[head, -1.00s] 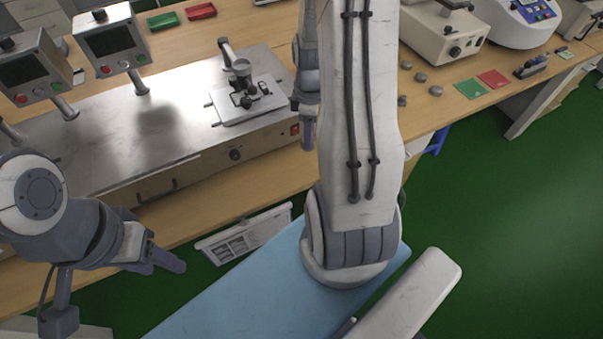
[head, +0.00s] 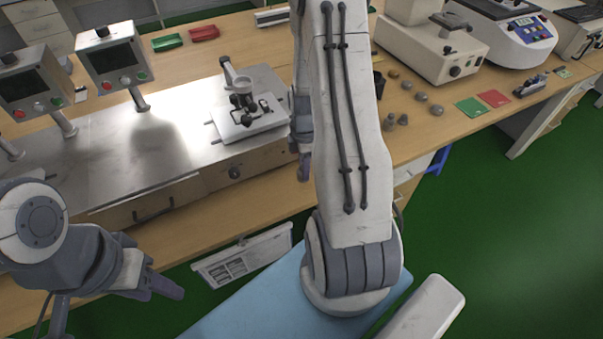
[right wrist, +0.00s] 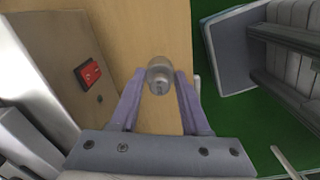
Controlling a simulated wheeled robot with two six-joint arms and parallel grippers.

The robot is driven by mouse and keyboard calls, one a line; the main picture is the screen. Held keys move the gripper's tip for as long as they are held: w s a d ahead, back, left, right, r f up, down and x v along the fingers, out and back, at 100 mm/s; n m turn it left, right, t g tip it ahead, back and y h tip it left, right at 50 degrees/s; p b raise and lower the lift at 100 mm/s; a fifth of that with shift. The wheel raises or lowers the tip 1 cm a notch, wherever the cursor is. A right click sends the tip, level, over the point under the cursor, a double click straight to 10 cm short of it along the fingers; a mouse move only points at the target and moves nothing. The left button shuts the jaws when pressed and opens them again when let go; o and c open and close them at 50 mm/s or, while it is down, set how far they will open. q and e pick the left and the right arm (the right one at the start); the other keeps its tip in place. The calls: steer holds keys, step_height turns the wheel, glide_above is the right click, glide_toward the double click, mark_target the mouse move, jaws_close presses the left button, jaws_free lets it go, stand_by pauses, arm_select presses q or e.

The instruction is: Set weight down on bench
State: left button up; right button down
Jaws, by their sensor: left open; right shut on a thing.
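A grey metal weight (right wrist: 160,75) sits between the fingertips of my right gripper (right wrist: 159,84) in the right wrist view. The gripper is shut on it, above or at the wooden bench (right wrist: 150,25); whether the weight touches the wood I cannot tell. In the head view, my right gripper (head: 304,166) points down by the front edge of the bench (head: 205,205), right of the metal-topped machine. The weight is not clearly seen there. My left gripper (head: 165,287) is open and empty, low at the left, in front of the bench.
Several grey weights (head: 421,96) stand on the bench right of my right arm, near a green mat (head: 468,106) and a red mat (head: 494,98). The metal-topped machine (head: 130,150) fills the left; its red switch (right wrist: 88,72) is close to my right gripper.

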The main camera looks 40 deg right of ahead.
mark_target(301, 175)
steer(key=shift+w+a+f, duration=0.15)
steer(key=shift+w+f, duration=0.05)
steer(key=shift+w, duration=0.15)
steer(key=shift+f, duration=2.05)
steer(key=shift+f, duration=0.1)
steer(key=shift+f, duration=0.15)
steer(key=shift+c, duration=1.9)
jaws_free()
steer(key=shift+r, duration=0.2)
